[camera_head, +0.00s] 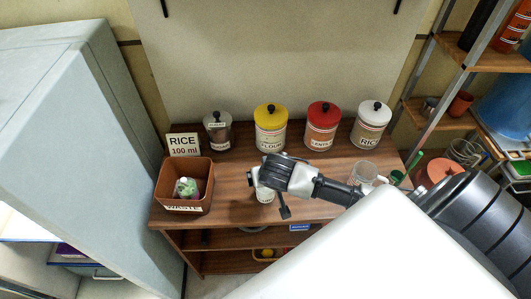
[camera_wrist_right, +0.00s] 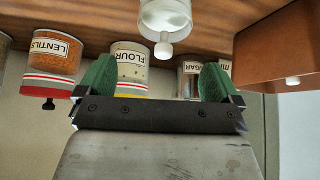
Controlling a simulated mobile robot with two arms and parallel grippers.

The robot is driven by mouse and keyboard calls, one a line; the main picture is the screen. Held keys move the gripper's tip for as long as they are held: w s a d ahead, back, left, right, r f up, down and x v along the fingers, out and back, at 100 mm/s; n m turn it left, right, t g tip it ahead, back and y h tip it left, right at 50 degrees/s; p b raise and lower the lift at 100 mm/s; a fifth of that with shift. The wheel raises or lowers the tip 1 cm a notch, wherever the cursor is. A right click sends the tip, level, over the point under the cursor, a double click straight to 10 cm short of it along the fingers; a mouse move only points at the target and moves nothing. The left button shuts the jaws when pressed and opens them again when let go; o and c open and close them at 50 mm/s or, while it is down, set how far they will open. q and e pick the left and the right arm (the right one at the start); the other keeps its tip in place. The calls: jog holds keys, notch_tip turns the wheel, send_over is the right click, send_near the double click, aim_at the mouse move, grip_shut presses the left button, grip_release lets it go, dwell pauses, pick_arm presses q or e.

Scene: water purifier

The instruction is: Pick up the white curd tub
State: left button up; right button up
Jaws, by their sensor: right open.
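A white tub (camera_head: 264,195), which looks like the curd tub, stands on the wooden counter below my right gripper, partly hidden by it. In the right wrist view, which is upside down, the tub (camera_wrist_right: 165,18) shows at the top centre with a pale knob. The green fingers of my right gripper (camera_wrist_right: 156,80) are spread wide, and the tub lies beyond them, lined up with the gap. Nothing is held. In the head view my right gripper (camera_head: 262,182) hangs over the counter's middle. My left gripper is not in view.
Sugar (camera_head: 217,130), flour (camera_head: 270,130), lentils (camera_head: 323,126) and rice (camera_head: 372,125) jars line the back of the counter (camera_head: 232,205). A brown waste bin (camera_head: 184,187) stands left, with a rice sign (camera_head: 184,145) behind it. A clear jug (camera_head: 363,175) stands right.

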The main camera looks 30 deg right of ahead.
aim_at(265, 190)
jog(key=shift+s+a+f+p+x, duration=0.1)
jog(key=shift+p+x, duration=0.1)
jog(key=shift+x, duration=0.7)
jog(key=shift+s+a+f+p+x, duration=0.1)
jog(key=shift+p+x, duration=0.15)
jog(key=shift+x, duration=0.65)
jog(key=shift+s+a+f+p+x, duration=0.1)
jog(key=shift+p+x, duration=0.1)
jog(key=shift+x, duration=0.7)
jog(key=shift+r, duration=0.1)
jog(key=shift+c, duration=0.2)
jog(key=c, duration=1.1)
